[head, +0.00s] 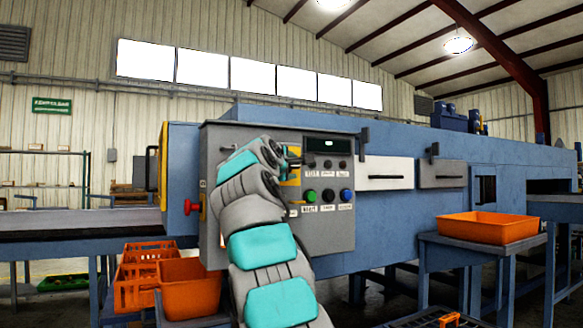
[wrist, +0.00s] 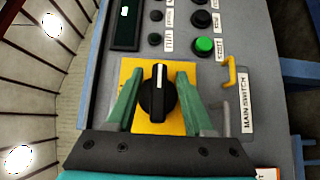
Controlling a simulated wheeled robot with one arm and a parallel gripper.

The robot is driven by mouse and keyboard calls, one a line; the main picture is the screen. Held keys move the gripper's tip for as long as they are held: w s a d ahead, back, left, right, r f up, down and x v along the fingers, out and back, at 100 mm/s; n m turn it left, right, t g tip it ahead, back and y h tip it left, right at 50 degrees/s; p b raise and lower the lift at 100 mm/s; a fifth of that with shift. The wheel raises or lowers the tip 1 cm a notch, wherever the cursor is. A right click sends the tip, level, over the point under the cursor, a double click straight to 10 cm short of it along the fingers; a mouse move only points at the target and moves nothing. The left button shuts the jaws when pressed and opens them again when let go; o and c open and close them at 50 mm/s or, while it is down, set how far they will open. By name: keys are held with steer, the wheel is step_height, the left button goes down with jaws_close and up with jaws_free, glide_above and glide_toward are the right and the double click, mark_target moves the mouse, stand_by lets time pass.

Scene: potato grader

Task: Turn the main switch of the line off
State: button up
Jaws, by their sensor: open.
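The main switch is a black rotary knob (wrist: 157,95) on a square yellow plate (wrist: 130,72). Its white mark points to the top of the wrist view. A label reading MAIN SWITCH (wrist: 245,103) is beside it on the grey panel. My gripper (wrist: 159,74) is open, with one green finger on each side of the knob. Gaps show between the fingers and the knob. In the head view my gripper (head: 289,160) is at the control box (head: 340,232), where my arm hides most of the switch; an edge of the yellow plate (head: 293,179) shows.
A green button (head: 310,196), a black one and a blue one (head: 346,195) are close to the switch. A yellow hook-like part (wrist: 232,72) is near the right finger. A red knob (head: 192,207) is on the box's left side. Orange crates (head: 190,288) stand below left.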

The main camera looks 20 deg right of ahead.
steer(key=shift+s+a, duration=0.1)
steer(key=b+v, duration=0.2)
steer(key=v, duration=0.5)
steer(key=shift+s+a, duration=0.2)
stand_by(0.5)
steer(key=s+f+m+g+y, duration=0.15)
steer(key=s+f, duration=0.25)
steer(key=f, duration=0.6)
steer(key=s+a+f+m+g+y, duration=0.1)
steer(key=s+f+g+y, duration=0.3)
steer(key=f, duration=0.6)
steer(key=s+f+m+g+y, duration=0.15)
steer(key=s+f, duration=0.35)
steer(key=f, duration=0.6)
steer(key=s+a+f+m+g+y, duration=0.1)
steer(key=s+a+f+g, duration=0.1)
steer(key=s+a+f, duration=0.3)
steer(key=s+a+f+m+g+y, duration=0.2)
steer(key=s+a+f, duration=0.3)
steer(key=s+f, duration=0.8)
steer(key=s+a+f+m+g+y, duration=0.2)
steer(key=s+a+f, duration=0.3)
steer(key=s+f, duration=0.5)
steer(key=s+g, duration=0.1)
steer(key=s, duration=0.4)
steer(key=shift+s+g, duration=0.4)
steer(key=shift+d, duration=0.15)
